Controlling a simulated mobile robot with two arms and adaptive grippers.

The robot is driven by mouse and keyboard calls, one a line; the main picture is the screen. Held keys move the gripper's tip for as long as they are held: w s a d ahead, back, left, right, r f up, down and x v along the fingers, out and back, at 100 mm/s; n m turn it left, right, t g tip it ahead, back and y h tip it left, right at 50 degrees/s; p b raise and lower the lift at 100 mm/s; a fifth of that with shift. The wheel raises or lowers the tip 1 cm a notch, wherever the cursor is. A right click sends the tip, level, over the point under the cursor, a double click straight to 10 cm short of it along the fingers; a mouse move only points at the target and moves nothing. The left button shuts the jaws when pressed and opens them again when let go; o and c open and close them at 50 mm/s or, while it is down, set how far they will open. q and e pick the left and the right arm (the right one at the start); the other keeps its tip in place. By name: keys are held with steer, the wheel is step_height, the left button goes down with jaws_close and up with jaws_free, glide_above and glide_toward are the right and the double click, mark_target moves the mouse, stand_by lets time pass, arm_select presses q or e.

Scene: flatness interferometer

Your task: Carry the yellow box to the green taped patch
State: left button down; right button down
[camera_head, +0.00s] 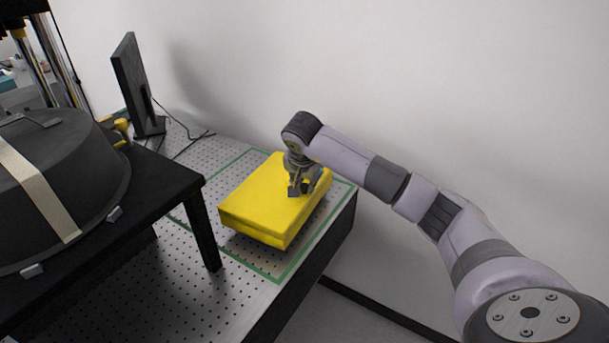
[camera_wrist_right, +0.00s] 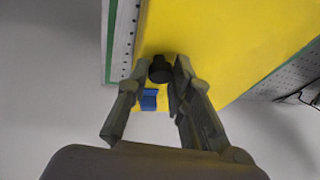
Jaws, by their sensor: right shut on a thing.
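The yellow box (camera_head: 272,197) is over the green taped patch (camera_head: 279,282) on the perforated table top, inside the tape outline as the head view shows it. I cannot tell whether its underside touches the table. My right gripper (camera_head: 301,188) is at the box's far right end, its fingers pointing down. In the right wrist view the fingers (camera_wrist_right: 163,70) are closed around a dark knob (camera_wrist_right: 160,70) at the edge of the yellow box (camera_wrist_right: 215,45). A small blue piece (camera_wrist_right: 148,99) shows beside the knob. My left gripper is not in view.
A black stand (camera_head: 206,235) with a large dark domed cover (camera_head: 60,165) is close on the left. A dark monitor (camera_head: 136,85) and cables (camera_head: 190,140) are behind it. The white wall is behind the table, whose right edge (camera_head: 335,225) is near the box.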

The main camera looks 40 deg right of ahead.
mark_target(305, 192)
steer(key=shift+f+p, duration=0.35)
steer(key=shift+f, duration=1.1)
steer(key=c, duration=1.8)
jaws_free()
steer(key=shift+s+f, duration=0.1)
steer(key=shift+f, duration=0.15)
steer(key=shift+c, duration=0.2)
steer(key=o, duration=0.4)
steer(key=shift+r, duration=0.1)
steer(key=b+v, duration=0.2)
steer(key=v, duration=1)
steer(key=shift+b, duration=0.35)
steer(key=shift+a, duration=0.1)
